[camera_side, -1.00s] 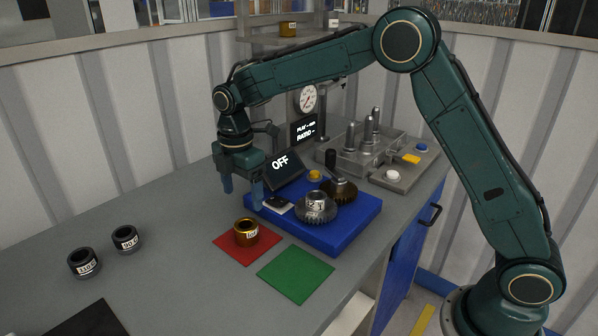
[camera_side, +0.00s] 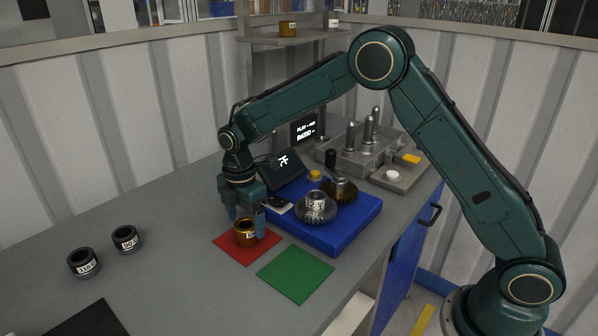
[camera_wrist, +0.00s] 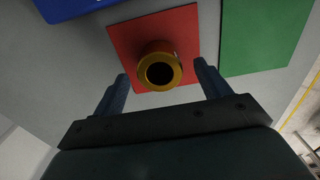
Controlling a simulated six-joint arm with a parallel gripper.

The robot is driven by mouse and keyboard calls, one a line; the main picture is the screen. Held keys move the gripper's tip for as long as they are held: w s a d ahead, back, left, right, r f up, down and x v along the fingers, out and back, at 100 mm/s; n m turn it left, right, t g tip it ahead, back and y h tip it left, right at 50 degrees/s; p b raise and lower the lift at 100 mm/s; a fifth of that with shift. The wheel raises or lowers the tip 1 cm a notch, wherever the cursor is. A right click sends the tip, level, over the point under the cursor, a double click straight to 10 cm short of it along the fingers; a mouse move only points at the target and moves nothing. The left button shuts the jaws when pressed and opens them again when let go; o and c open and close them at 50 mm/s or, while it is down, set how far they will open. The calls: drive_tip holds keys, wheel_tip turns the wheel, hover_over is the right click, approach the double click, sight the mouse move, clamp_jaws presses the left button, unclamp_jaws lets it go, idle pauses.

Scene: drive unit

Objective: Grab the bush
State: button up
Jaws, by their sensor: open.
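The bush is a short brass-coloured ring (camera_side: 243,236) with a white label, standing upright on the red mat (camera_side: 228,250). In the wrist view the bush (camera_wrist: 158,80) shows its dark bore, on the red mat (camera_wrist: 125,40). My gripper (camera_side: 247,222) is open, low over the red mat, with a blue fingertip on either side of the bush in the side view. In the wrist view my gripper (camera_wrist: 162,85) has its fingers left and right of the bush, with gaps on both sides. I cannot tell exactly how far down the fingers reach.
A green mat (camera_side: 296,274) lies to the right of the red one. Two dark bushes (camera_side: 84,262) (camera_side: 125,238) stand at left. The grey bench between is clear.

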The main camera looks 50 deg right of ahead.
drive_tip(key=shift+f, duration=1.2)
drive_tip(key=c, duration=1.4)
drive_tip(key=shift+c, duration=0.2)
drive_tip(key=shift+r, duration=0.15)
wheel_tip(320, 180, up, 20)
